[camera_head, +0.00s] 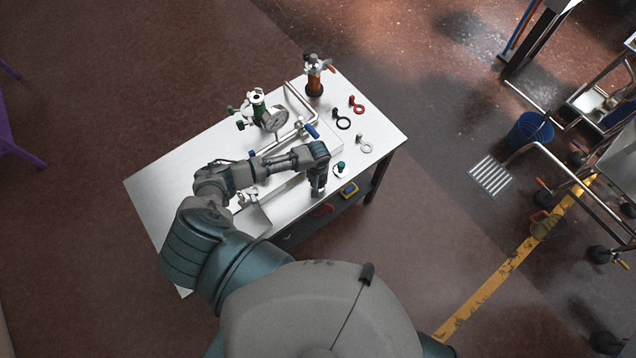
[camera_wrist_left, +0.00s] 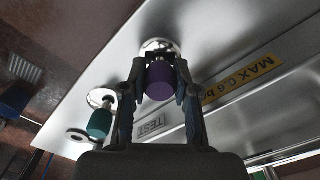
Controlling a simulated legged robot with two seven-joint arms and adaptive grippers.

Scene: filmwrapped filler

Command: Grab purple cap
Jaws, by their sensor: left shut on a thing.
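The purple cap (camera_wrist_left: 160,81) shows in the left wrist view between the two fingers of my left gripper (camera_wrist_left: 160,90), which is shut on it. A round, shiny metal base (camera_wrist_left: 160,46) shows just beyond the cap; whether the two are joined I cannot tell. In the head view my left gripper (camera_head: 318,188) points down over the near right edge of the metal table (camera_head: 150,190), and it hides the cap there. My right gripper is in neither view.
A teal cap (camera_wrist_left: 99,123) with a metal ring lies close beside the gripper.

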